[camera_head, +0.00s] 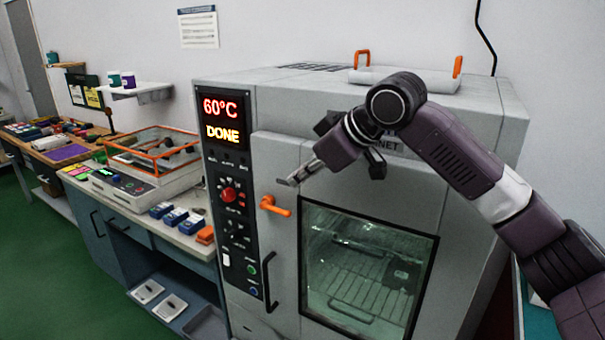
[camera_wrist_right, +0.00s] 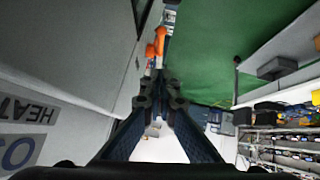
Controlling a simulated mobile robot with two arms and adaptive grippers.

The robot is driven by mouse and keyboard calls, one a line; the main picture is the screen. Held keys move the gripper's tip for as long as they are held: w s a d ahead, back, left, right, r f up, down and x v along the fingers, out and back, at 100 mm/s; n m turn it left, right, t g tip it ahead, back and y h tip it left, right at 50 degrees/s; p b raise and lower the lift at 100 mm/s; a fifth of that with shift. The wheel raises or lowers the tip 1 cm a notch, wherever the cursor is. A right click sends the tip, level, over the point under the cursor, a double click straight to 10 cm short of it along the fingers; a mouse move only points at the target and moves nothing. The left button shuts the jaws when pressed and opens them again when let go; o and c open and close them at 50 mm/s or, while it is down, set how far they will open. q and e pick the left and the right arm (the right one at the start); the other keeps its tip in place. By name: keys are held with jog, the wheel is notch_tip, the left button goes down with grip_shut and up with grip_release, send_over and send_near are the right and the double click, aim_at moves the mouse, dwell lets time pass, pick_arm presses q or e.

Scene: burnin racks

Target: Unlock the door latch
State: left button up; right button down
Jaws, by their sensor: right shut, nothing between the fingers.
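The orange door latch (camera_head: 275,206) is on the left edge of the grey oven's door (camera_head: 280,150), beside the control panel. Its handle points to the right and slightly down. It also shows in the right wrist view as an orange piece (camera_wrist_right: 158,45) beyond my fingertips. My right gripper (camera_head: 290,182) is shut and empty, in front of the door, a little above and right of the latch. The same gripper shows in the right wrist view (camera_wrist_right: 160,85) with its fingers together. It appears apart from the latch. My left gripper is not in view.
The oven's display (camera_head: 221,118) reads 60°C DONE. A dark vertical door handle (camera_head: 270,282) is below the latch, left of the window (camera_head: 365,268). A bench with blue boxes (camera_head: 175,216) and an orange-framed case (camera_head: 150,150) stands at the left. The green floor is clear.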

aim_at(276, 209)
jog(key=x, duration=0.2)
jog(key=d+f+p+x, duration=0.1)
jog(key=x, duration=0.2)
jog(key=p+x, duration=0.1)
jog(key=x, duration=0.2)
jog(key=shift+s+f, duration=0.2)
jog(key=shift+f, duration=0.15)
jog(key=shift+d+f+p, duration=0.2)
jog(key=shift+f+p, duration=0.1)
jog(key=shift+f, duration=0.15)
jog(key=shift+a, duration=0.1)
jog(key=shift+f, duration=0.1)
